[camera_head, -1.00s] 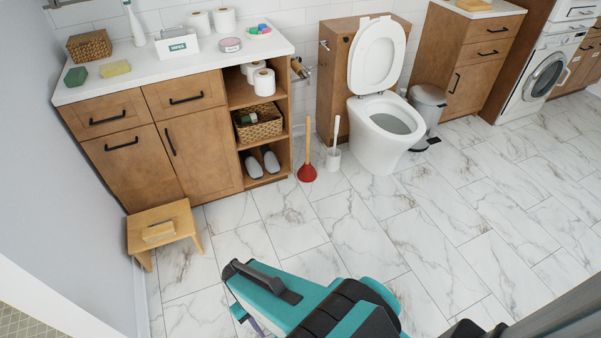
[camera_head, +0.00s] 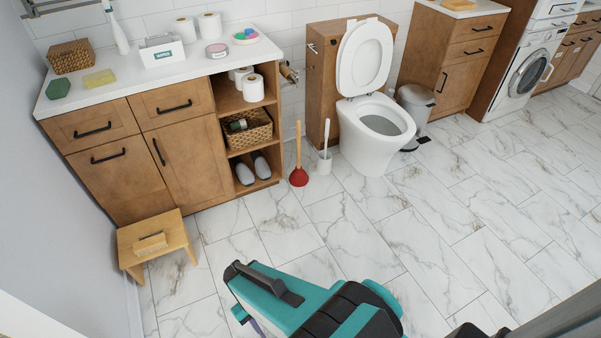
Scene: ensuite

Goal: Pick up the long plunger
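The long plunger (camera_head: 299,176) stands upright on the marble floor, with a red rubber cup and a long wooden handle. It is between the open shelf end of the wooden vanity and the toilet brush. My teal and black arm shows at the bottom centre, well in front of the plunger and apart from it. The fingers of my gripper cannot be made out in this view, so I cannot see whether it is open or holds anything.
A toilet brush in a white holder (camera_head: 324,163) stands just right of the plunger, near the toilet (camera_head: 376,128). The vanity (camera_head: 150,150) is to its left. A wooden stool (camera_head: 158,243) stands at the left. The floor (camera_head: 400,230) in front is clear.

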